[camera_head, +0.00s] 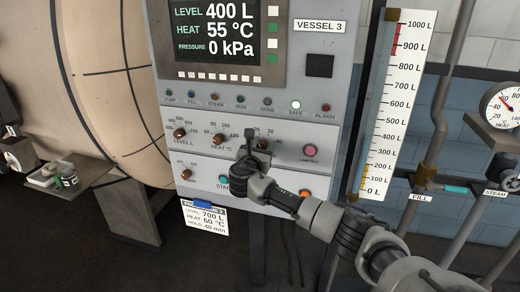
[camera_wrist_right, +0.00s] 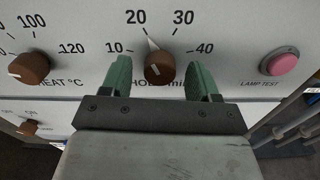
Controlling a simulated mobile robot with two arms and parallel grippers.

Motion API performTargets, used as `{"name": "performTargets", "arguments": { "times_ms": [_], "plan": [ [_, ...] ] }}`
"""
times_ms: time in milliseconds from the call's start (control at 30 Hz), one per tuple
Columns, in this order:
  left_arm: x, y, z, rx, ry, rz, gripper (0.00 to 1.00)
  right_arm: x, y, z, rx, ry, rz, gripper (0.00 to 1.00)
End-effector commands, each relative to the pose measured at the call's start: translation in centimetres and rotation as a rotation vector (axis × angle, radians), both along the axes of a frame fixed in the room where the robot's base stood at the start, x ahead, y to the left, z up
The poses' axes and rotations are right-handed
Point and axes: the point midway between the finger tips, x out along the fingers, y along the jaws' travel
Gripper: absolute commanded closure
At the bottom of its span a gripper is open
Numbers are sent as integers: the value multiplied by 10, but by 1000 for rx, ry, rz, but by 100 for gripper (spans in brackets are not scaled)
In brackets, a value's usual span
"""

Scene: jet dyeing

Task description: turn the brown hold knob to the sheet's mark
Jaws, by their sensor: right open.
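The brown hold knob (camera_wrist_right: 159,68) sits on the pale panel in the right wrist view. My right gripper (camera_wrist_right: 160,80) is open, with one green finger on each side of the knob; contact cannot be told. In the head view my right gripper (camera_head: 249,140) partly hides the hold knob (camera_head: 263,143). The sheet (camera_head: 206,218) hangs under the panel and reads level 700 L, heat 60 °C, hold 40 min. My left gripper is not in view.
The brown heat knob (camera_wrist_right: 29,68) is left of the hold knob, and the pink lamp test button (camera_wrist_right: 282,62) is right. The level knob (camera_head: 180,133) is further left. The screen (camera_head: 229,38) reads 400 L, 55 °C, 0 kPa. The safe lamp (camera_head: 295,106) looks lit.

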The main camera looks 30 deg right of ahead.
Motion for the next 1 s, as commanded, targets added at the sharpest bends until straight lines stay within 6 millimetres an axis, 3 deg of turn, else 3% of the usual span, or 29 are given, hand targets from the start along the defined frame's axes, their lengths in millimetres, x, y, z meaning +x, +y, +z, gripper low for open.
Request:
{"name": "performTargets", "arguments": {
  "times_ms": [67, 367, 667, 1000],
  "plan": [
    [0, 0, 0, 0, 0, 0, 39, 0, 0, 0, 0, 0, 0, 42],
    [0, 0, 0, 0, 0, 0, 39, 0, 0, 0, 1, 1, 0, 88],
    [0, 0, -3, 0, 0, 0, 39, 0, 0, -1, 24, -25, -1, 88],
    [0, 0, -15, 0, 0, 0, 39, -1, 0, -4, 168, -192, -2, 88]
  ]
}}
